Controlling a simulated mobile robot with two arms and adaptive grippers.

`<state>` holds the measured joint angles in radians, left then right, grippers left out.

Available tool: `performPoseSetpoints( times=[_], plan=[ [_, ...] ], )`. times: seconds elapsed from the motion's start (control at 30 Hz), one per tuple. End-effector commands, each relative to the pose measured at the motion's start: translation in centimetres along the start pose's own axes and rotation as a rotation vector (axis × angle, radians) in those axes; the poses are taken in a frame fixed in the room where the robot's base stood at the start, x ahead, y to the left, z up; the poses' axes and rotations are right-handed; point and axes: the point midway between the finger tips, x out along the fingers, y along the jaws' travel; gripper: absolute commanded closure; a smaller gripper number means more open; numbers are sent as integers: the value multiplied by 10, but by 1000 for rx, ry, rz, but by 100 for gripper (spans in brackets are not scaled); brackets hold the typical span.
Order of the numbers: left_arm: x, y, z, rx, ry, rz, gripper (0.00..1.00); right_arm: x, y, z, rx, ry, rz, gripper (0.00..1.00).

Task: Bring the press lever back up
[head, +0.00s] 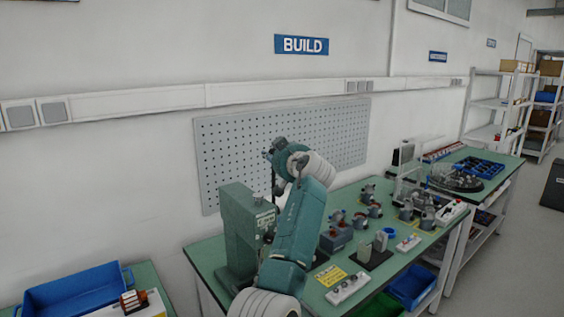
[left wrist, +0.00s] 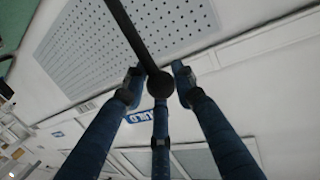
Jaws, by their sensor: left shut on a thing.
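The green press (head: 243,228) stands upright at the left end of the green workbench. Its lever shows in the left wrist view as a dark rod (left wrist: 128,32) ending in a round black knob (left wrist: 160,84). My left gripper (left wrist: 157,80) is shut on this knob, its blue fingers around it. In the head view my left gripper (head: 269,154) is small and partly hidden by my wrist, high in front of the pegboard and above the press. The lever is mostly hidden there by my arm. My right gripper is not in view.
The workbench (head: 205,253) carries several small motor parts, a yellow label (head: 330,275) and a dark fixture (head: 371,255) right of my arm. A grey pegboard (head: 225,150) hangs on the wall behind. A blue bin (head: 75,288) stands at the lower left.

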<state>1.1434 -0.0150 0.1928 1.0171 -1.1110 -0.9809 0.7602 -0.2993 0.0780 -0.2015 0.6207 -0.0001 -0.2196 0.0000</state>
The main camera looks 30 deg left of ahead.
Motion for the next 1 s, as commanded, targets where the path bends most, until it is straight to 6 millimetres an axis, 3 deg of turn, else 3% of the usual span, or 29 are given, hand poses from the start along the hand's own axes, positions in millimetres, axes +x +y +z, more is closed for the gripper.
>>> performPoseSetpoints(
  times=[0.3,0.87,0.9,0.97,1.0],
  plan=[
    [18,-9,-6,9,16,-6,100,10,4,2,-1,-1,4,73],
    [21,-10,-6,8,15,-8,100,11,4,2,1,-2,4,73],
    [21,-10,-6,7,14,-8,65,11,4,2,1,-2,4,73],
    [21,-10,-6,7,13,-8,56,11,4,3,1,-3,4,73],
    [21,-10,-5,6,12,-8,56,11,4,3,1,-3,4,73]
  ],
)
